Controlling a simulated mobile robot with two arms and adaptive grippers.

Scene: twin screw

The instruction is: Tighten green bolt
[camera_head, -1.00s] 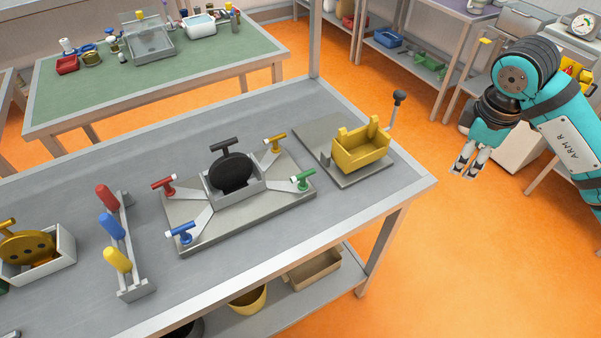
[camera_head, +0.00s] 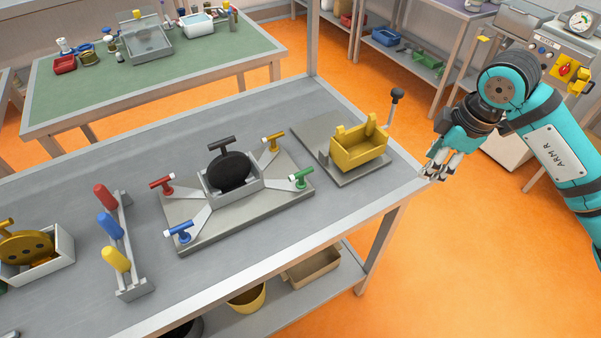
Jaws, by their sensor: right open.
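The green bolt (camera_head: 301,178) has a T-shaped handle and stands at the right corner of a grey base plate (camera_head: 240,216) on the workbench. Red (camera_head: 163,184), blue (camera_head: 179,232) and yellow (camera_head: 273,142) bolts stand at its other corners. A black disc with a T-handle (camera_head: 232,170) sits in a holder at the middle. My right gripper (camera_head: 437,174) is open and empty, pointing down near the bench's right corner, well to the right of the green bolt. My left gripper is not in view.
A yellow block fixture (camera_head: 358,148) on a grey plate, with a black-knobbed lever (camera_head: 394,100), stands between the green bolt and my right gripper. A rack with red, blue and yellow handles (camera_head: 115,258) stands left. The bench front is clear.

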